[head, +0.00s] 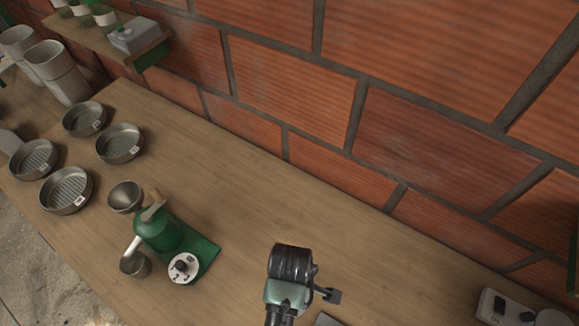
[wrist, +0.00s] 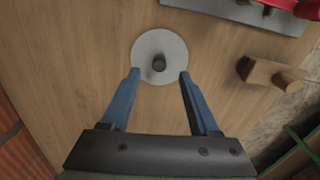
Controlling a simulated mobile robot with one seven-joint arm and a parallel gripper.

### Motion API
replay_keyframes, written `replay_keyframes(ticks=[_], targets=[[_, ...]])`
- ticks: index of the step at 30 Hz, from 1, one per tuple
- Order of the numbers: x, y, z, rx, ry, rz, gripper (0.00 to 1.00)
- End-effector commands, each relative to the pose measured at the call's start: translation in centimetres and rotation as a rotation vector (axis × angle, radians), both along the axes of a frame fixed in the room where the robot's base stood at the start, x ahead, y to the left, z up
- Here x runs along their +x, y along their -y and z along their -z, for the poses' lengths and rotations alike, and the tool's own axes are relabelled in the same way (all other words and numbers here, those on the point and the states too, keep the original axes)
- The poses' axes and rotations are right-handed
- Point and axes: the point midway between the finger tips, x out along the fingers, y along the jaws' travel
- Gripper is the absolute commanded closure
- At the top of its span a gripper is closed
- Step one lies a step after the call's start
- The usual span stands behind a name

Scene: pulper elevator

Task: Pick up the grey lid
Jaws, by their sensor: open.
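The grey lid (wrist: 146,44) is a flat round disc with a dark knob (wrist: 158,63) at its middle. It lies on the wooden counter in the upper middle of the wrist view. My gripper (wrist: 158,77) is open and empty. Its two blue fingers point toward the lid, with the tips near its lower left and lower right edges and the knob centred between them. I cannot tell how high the tips are above the counter. I cannot make out the lid for certain in the head view, where my arm's end is over the front of the counter.
In the wrist view, a wooden block (wrist: 270,73) lies right of the lid, and a grey plate (wrist: 235,12) with a red object (wrist: 297,7) is beyond. In the head view, a green machine (head: 160,232) and several round pans (head: 67,190) stand left. A brick wall (head: 290,100) backs the counter (head: 245,200).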

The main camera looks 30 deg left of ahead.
Motion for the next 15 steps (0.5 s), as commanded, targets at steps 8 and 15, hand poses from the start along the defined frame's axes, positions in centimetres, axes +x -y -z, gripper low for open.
replay_keyframes(ticks=[8,15], targets=[[-0.1,-0.1,3.2,-0.001,-0.003,0.000,0.38],[-0.1,-0.1,5.1,0.000,0.001,0.000,0.38]])
